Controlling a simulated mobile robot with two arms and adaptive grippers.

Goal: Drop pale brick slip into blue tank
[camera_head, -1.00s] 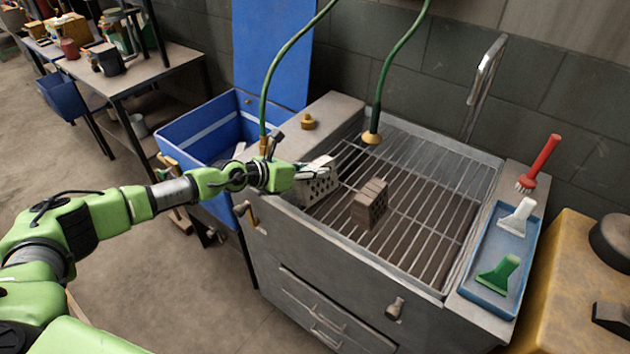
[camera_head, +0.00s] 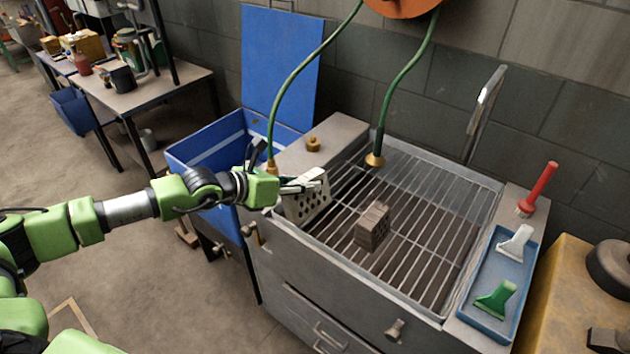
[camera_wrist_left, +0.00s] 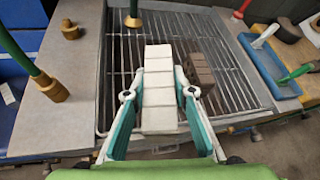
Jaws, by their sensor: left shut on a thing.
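My left gripper (camera_head: 300,187) is shut on a pale brick (camera_head: 312,201) with round holes in its side. The brick is over the left end of the sink's metal grate; whether it touches the grate is unclear. In the left wrist view the pale brick (camera_wrist_left: 158,88) lies lengthwise between the two teal-and-white fingers (camera_wrist_left: 160,95). The blue tank (camera_head: 207,146) stands left of the sink, behind my left forearm, which hides part of its inside. A small pale piece (camera_wrist_left: 8,93) shows against the blue at the left wrist view's edge. My right gripper is out of view.
A grey-brown hollow brick (camera_head: 372,228) sits on the grate (camera_head: 425,215). Two green hoses with brass nozzles (camera_head: 375,160) hang near the grip. A brass knob (camera_head: 313,144) stands on the ledge between tank and grate.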

